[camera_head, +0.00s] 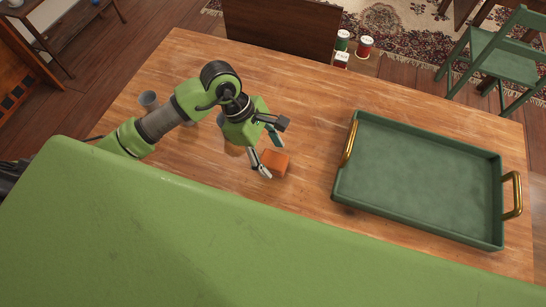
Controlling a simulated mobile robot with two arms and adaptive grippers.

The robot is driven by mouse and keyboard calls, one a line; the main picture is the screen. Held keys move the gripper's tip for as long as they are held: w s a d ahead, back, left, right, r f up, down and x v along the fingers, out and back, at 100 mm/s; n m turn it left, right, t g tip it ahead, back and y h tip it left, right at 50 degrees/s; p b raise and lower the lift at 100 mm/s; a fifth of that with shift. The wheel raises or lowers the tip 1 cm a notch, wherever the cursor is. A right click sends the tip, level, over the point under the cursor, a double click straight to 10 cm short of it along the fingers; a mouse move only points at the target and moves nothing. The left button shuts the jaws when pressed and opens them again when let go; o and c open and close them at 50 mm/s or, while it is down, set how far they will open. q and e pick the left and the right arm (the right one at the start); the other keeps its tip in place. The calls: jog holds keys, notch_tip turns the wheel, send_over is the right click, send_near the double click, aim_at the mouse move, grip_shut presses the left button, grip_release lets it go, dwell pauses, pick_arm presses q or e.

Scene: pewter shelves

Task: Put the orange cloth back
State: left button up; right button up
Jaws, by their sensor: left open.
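A small orange folded piece, which looks like the orange cloth (275,163), lies on the wooden table left of the green tray. My left gripper (271,156) is open, with its fingers pointing down to the right beside the cloth. One fingertip overlaps the cloth's left edge in the picture; I cannot tell whether it touches. The other finger is beyond the cloth's far side. The cloth does not look held. My right gripper is not in view.
A green tray (420,170) with brass handles stands empty on the right of the table (310,120). A grey cup (148,100) stands at the left, behind my arm. Several cans (364,46) are beyond the far edge, near a dark brown panel (280,30). A green chair (495,58) is at the upper right.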

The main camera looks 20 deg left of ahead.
pick_arm(q)
jog(key=v, duration=1)
jog(key=shift+b, duration=0.4)
jog(key=shift+s+d, duration=0.1)
jog(key=shift+s, duration=0.05)
